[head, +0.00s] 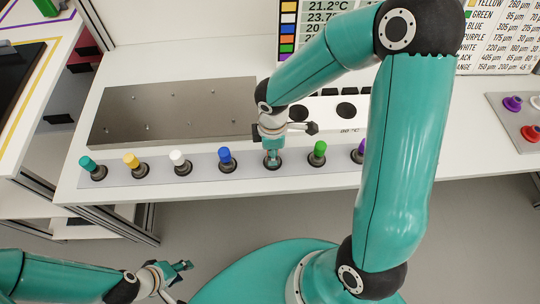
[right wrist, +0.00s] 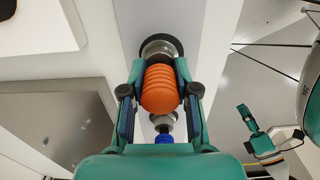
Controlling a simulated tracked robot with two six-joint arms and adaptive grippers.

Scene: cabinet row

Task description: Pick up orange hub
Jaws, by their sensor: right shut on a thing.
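The orange hub (right wrist: 160,88) is a ribbed orange knob between the two fingers of my right gripper (right wrist: 161,100) in the right wrist view. The fingers touch it on both sides, and it sits in line with a grey metal socket (right wrist: 158,48). In the head view my right gripper (head: 273,155) points down at the strip of hubs, between the blue hub (head: 225,154) and the green hub (head: 319,148), and hides the orange hub. My left gripper (head: 176,277) is low at the left, away from the strip; its fingers look apart and empty.
The grey strip (head: 205,168) also carries teal (head: 87,162), yellow (head: 131,160), white (head: 178,157) and purple (head: 359,154) hubs. A metal plate (head: 170,110) lies behind it. A tray (head: 511,118) with more hubs is at the far right.

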